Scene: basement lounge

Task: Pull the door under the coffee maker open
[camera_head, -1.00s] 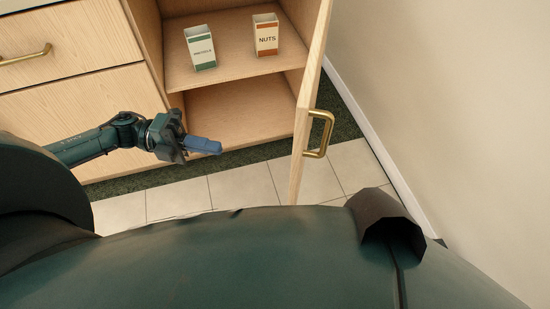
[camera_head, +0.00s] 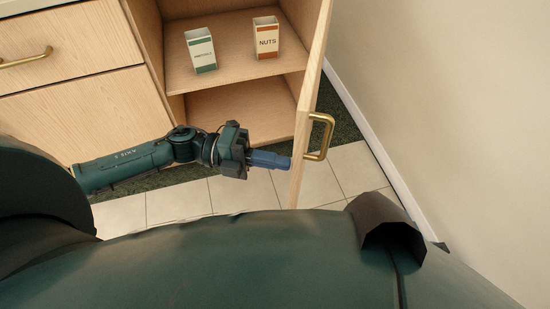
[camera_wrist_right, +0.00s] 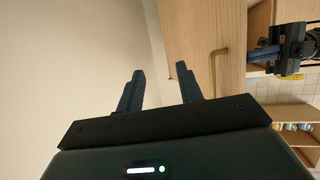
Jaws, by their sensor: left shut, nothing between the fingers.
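The light wooden door (camera_head: 307,115) stands open at the right of the cabinet, with its brass handle (camera_head: 320,137) on the outer face. My left gripper (camera_head: 284,161) is shut and empty, its tips close to the door's inner face near the free edge; I cannot tell whether they touch. The right wrist view shows the door (camera_wrist_right: 190,40), its handle (camera_wrist_right: 214,66) and my left gripper (camera_wrist_right: 262,58) beyond it. My right gripper (camera_wrist_right: 158,88) is open and empty, on the outer side of the door and apart from the handle. The coffee maker is not visible.
Inside the cabinet, a green-and-white box (camera_head: 201,50) and a nuts box (camera_head: 266,37) stand on the shelf (camera_head: 232,60). Drawers (camera_head: 65,45) lie to the left. A plain wall (camera_head: 440,100) closes off the right side. Tiled floor (camera_head: 240,190) lies below.

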